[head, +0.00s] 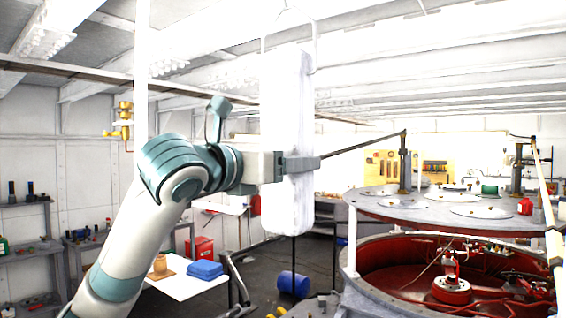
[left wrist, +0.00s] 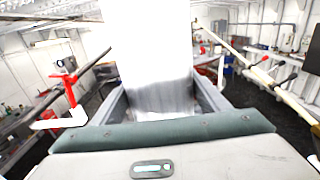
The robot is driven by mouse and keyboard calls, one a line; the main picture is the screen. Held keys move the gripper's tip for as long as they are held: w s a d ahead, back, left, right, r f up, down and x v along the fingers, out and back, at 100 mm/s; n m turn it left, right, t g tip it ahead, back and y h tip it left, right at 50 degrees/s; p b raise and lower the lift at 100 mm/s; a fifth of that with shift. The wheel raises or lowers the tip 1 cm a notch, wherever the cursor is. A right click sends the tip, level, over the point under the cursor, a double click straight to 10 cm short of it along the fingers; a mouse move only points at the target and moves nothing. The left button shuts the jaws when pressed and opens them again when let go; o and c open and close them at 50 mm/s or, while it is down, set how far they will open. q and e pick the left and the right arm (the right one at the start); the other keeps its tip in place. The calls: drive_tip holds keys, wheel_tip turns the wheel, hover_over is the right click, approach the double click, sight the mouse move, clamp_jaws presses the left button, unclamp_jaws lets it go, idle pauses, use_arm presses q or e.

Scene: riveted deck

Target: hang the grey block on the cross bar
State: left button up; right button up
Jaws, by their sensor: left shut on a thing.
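The grey block (head: 286,100), which looks almost white, is a tall upright slab in the middle of the head view. A thin wire loop (head: 314,45) rises from its top. My left gripper (head: 300,164) comes in from the left and is shut on the lower half of the block. In the left wrist view the block (left wrist: 150,45) stands between the two fingers (left wrist: 160,100). A thin dark bar (head: 365,146) runs from beside the block to a post; I cannot tell whether it is the cross bar. My right gripper is not in view.
A large round red-lined tank (head: 390,258) with a grey top plate (head: 440,208) fills the right side. A white table (head: 180,284) with blue cloth (head: 205,270) stands lower left. A blue drum (head: 293,284) lies on the floor. A white pole (head: 141,70) stands at left.

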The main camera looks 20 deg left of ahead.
use_arm(q)
wheel_tip(320, 180, down, 2)
drive_tip(key=shift+a+b, duration=0.1)
drive_tip(key=shift+b, duration=0.35)
drive_tip(key=o, duration=1.8)
drive_tip(key=shift+s, duration=0.1)
drive_tip(key=shift+c, duration=0.2)
drive_tip(key=shift+f, duration=0.15)
drive_tip(key=b+v, duration=0.7)
drive_tip(key=v, duration=1)
drive_tip(key=shift+s+r+b, duration=0.2)
drive_tip(key=shift+s+b, duration=0.05)
drive_tip(key=shift+b, duration=0.1)
